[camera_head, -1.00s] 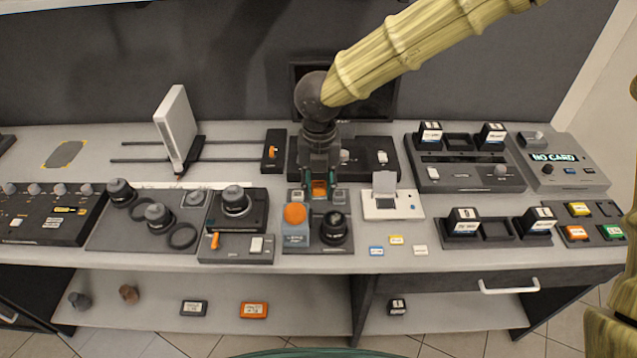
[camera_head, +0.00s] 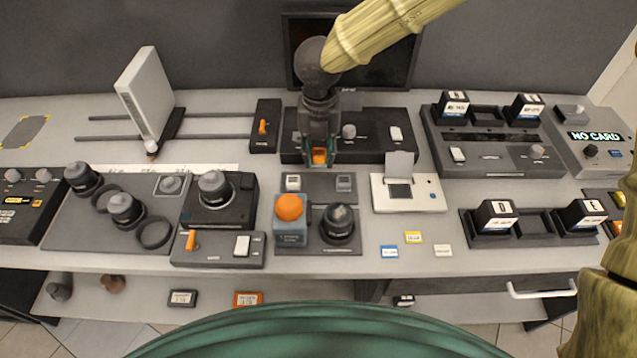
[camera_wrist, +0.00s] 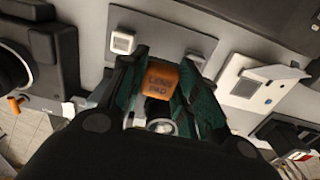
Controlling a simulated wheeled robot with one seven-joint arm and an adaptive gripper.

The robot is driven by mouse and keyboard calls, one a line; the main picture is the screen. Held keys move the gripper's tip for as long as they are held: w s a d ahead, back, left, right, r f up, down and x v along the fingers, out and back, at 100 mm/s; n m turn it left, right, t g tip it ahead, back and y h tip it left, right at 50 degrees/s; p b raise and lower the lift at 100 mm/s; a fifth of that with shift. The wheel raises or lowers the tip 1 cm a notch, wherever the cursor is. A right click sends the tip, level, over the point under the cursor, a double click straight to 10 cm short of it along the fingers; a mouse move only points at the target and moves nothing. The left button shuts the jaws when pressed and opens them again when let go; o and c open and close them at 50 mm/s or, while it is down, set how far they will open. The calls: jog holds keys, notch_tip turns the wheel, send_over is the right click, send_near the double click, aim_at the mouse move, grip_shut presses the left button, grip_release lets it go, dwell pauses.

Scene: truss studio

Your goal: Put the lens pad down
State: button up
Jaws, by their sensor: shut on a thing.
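The lens pad (camera_wrist: 158,83) is a small orange block with dark lettering, held between the fingers of my gripper (camera_wrist: 155,95). In the head view the lens pad (camera_head: 319,156) shows as an orange patch between the fingertips of my gripper (camera_head: 320,160). My gripper is shut on it and points down, above the back edge of a grey tray (camera_head: 345,188). The tray holds a blue-grey bottle with an orange top (camera_head: 290,220) and a black round blower-like item (camera_head: 339,222). Whether the pad touches anything below is hard to tell.
A white device with a raised flap (camera_head: 408,188) stands right of the tray. A camera body (camera_head: 217,200) stands to the left. Small coloured cards (camera_head: 413,237) lie on the tabletop (camera_head: 375,262) at the front. A dark console (camera_head: 375,133) is behind my gripper.

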jog(key=p, duration=0.1)
send_over(319, 187)
notch_tip(319, 187, down, 5)
jog(key=shift+w, duration=0.15)
jog(key=shift+f+p, duration=0.4)
jog(key=shift+f, duration=1.75)
jog(key=shift+f, duration=0.1)
jog(key=o, duration=0.9)
notch_tip(319, 187, up, 12)
jog(key=shift+r+b, duration=0.15)
jog(key=shift+b, duration=0.8)
